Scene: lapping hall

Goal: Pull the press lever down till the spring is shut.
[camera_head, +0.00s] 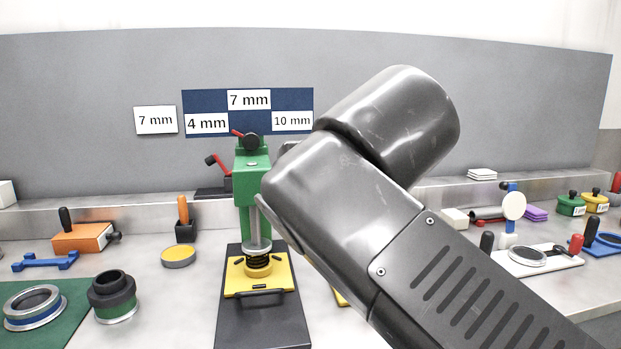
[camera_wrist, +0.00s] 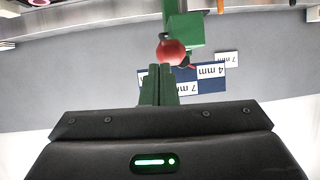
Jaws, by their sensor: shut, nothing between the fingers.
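The green press (camera_head: 253,180) stands on a black base (camera_head: 262,322) in the head view. A red-and-black lever piece (camera_head: 238,133) shows at its top. Its ram ends in a round plate (camera_head: 258,247) over a dark spring (camera_head: 258,260) in a yellow holder (camera_head: 272,279); coils show under the plate. In the wrist view, the red lever knob (camera_wrist: 171,52) is straight ahead of the fingertips, beside the green press head (camera_wrist: 185,32). My gripper (camera_wrist: 158,72) is shut and empty; I cannot tell whether it touches the knob. In the head view my arm hides it.
Size cards (camera_head: 248,111) hang on the grey back panel. Left of the press are a yellow-topped disc (camera_head: 178,257), a dark ring part (camera_head: 112,297) and an orange block (camera_head: 82,238). A white plate with a ring (camera_head: 537,259) lies right of my arm.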

